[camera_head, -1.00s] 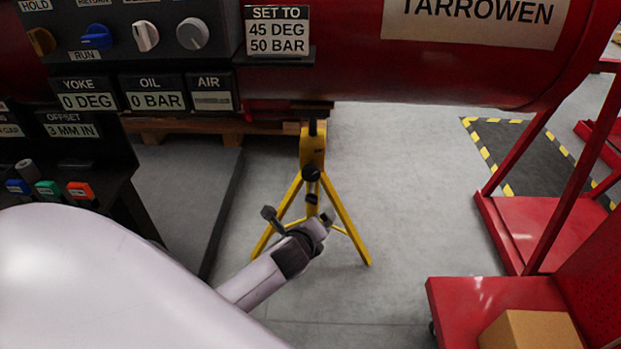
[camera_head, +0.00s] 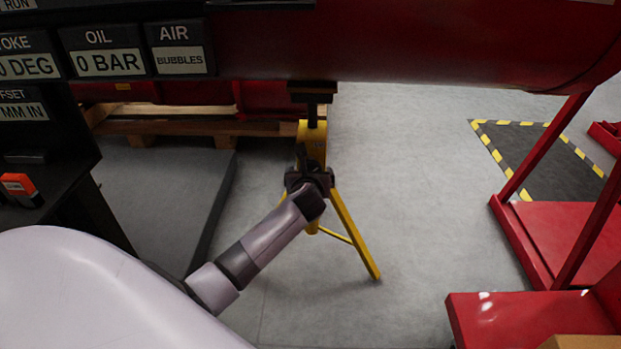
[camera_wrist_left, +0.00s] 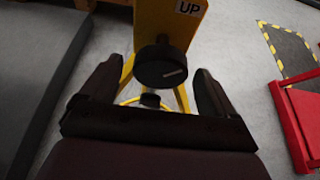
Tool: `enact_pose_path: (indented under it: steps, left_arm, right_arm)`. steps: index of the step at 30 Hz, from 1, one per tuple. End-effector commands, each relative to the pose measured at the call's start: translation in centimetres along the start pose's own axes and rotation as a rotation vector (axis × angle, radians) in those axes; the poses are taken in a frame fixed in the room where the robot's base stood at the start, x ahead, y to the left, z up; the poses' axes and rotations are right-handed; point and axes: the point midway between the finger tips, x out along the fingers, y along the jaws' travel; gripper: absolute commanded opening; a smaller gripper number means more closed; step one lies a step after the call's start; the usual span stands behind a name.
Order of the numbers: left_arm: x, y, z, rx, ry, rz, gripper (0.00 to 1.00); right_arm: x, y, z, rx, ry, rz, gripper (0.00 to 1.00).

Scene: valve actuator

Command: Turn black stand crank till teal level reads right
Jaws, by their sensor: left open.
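The yellow tripod stand (camera_head: 313,140) stands on the floor under the red cylinder (camera_head: 430,40). Its black crank knob (camera_wrist_left: 161,66) faces me in the left wrist view, with a pale line on its face, below a label reading UP. My left gripper (camera_head: 310,180) is at the front of the stand, covering most of the crank in the head view. Its fingers (camera_wrist_left: 160,72) are open, one on each side of the knob, with gaps showing. The teal level is not in view. My right gripper is not in view.
Dark panels show OIL 0 BAR and AIR BUBBLES (camera_head: 180,60). An orange block (camera_head: 20,188) lies on the dark bench at left. A wooden pallet (camera_head: 170,128) is behind. Red carts (camera_head: 560,235) stand at right; grey floor lies between.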

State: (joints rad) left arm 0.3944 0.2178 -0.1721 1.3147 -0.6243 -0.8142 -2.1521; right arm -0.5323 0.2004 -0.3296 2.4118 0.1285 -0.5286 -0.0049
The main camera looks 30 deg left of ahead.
Motion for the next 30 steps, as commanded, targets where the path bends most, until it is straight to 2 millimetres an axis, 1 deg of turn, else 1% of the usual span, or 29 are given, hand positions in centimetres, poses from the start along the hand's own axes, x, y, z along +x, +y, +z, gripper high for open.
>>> enact_pose_path:
  steps: [1, 6, 17, 18, 20, 21, 22, 30]
  left_arm:
    - [0.8, 0.0, -0.3, -0.002, -0.001, 0.0, 0.89]
    - [2.0, -0.1, -0.1, -0.002, 0.0, -0.001, 0.89]
    - [2.2, 0.0, 0.0, -0.002, 0.001, -0.002, 0.89]
    - [2.2, 0.0, 0.0, -0.002, 0.001, -0.002, 0.76]
    - [2.2, 0.0, 0.0, -0.002, 0.001, -0.002, 0.57]
    - [2.2, 0.0, 0.0, -0.002, 0.001, -0.002, 0.44]
    - [2.2, 0.0, 0.0, -0.002, 0.0, -0.002, 0.37]
    - [2.2, 0.0, 0.1, 0.015, 0.0, 0.006, 0.37]
  right_arm:
    - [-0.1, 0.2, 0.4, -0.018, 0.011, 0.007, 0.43]
    - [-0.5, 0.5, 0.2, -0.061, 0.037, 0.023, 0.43]
    - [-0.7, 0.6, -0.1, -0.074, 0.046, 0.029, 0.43]
    - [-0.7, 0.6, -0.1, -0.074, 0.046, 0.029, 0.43]
    - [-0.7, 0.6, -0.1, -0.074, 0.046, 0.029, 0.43]
    - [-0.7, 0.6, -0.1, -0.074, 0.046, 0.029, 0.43]
    - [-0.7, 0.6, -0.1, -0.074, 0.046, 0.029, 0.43]
    - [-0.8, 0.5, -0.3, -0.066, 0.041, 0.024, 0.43]
